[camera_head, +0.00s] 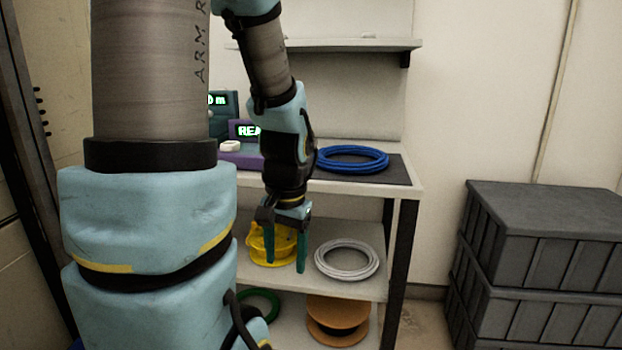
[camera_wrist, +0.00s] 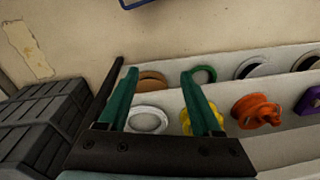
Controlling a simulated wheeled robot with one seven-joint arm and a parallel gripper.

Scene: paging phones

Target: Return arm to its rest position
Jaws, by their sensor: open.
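My gripper (camera_head: 286,262) points down in front of the shelving unit, its two green fingers apart with nothing between them. It also shows open in the wrist view (camera_wrist: 158,100). In the head view a yellow spool (camera_head: 262,246) stands on the middle shelf behind the fingers, partly hidden by them. My arm's large links fill the left of the head view and hide part of the shelves.
A blue cable coil (camera_head: 352,159) lies on a dark mat on the top. A white coil (camera_head: 346,260) lies on the middle shelf; a brown spool (camera_head: 338,318) and a green coil (camera_head: 262,304) are below. Grey crates (camera_head: 545,235) stand stacked at right. A wall shelf (camera_head: 350,45) is above.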

